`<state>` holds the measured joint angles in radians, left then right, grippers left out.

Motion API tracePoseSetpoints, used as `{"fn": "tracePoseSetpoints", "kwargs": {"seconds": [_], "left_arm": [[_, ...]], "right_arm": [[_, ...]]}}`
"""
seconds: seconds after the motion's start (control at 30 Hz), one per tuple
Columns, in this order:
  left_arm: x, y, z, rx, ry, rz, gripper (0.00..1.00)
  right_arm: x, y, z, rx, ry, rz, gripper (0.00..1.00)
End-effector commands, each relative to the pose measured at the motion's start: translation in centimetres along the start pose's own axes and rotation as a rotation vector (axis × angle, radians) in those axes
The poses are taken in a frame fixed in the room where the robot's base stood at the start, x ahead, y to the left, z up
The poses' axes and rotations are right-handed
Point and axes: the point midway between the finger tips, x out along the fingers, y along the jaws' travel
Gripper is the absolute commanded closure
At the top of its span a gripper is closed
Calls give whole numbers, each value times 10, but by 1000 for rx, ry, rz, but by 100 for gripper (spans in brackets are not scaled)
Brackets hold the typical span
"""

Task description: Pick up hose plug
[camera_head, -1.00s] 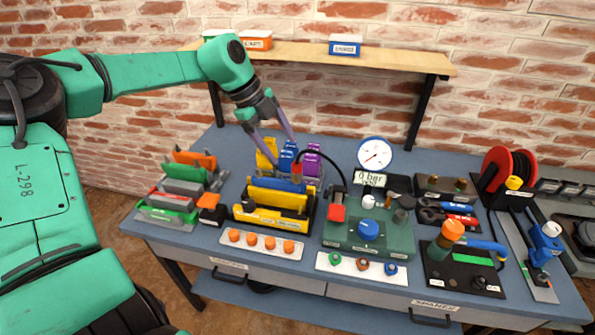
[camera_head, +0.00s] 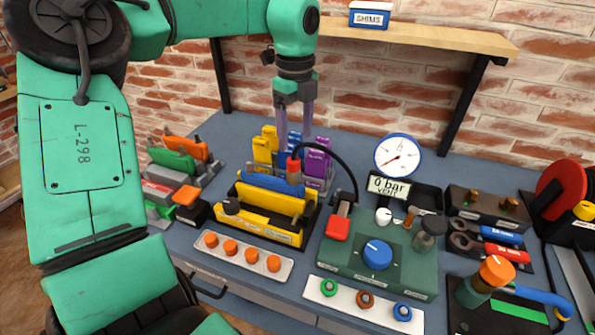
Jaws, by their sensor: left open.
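The hose plug (camera_head: 293,165) has a red end and sits at the left end of a black hose (camera_head: 338,157), by the yellow and blue holder (camera_head: 265,212). The hose arcs right and down to the green pressure panel (camera_head: 385,250). My left gripper (camera_head: 295,133) points down, open, with its two purple-grey fingers apart just above the plug in the picture. The plug does not appear to be between the fingers. I cannot tell the exact depth gap. My right gripper is not in view.
Purple, blue and yellow blocks (camera_head: 264,148) stand behind the plug. A dial gauge (camera_head: 398,155) and a "0 bar" display (camera_head: 389,188) stand to the right. A wooden shelf (camera_head: 430,32) runs along the brick wall. A strip of orange knobs (camera_head: 251,255) lies in front.

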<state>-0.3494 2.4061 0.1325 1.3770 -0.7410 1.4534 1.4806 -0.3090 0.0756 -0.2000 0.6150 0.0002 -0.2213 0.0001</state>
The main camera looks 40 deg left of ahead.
Motion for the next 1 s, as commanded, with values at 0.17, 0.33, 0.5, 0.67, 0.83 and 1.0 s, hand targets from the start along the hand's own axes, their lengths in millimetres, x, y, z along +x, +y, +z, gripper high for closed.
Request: {"fn": "tracePoseSetpoints", "kwargs": {"seconds": [0.17,0.33,0.5,0.67,0.83,1.0], "left_arm": [[42,1,0,0,3,4,22],[64,1,1,0,2,4,22],[97,1,5,-1,3,5,22],[110,0,5,0,0,-1,22],[110,0,5,0,0,-1,38],[110,0,5,0,0,-1,100]], "right_arm": [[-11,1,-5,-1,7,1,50],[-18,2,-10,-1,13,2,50],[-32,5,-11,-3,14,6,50],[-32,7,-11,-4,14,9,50],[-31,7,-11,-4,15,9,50],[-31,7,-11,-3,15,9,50]]}}
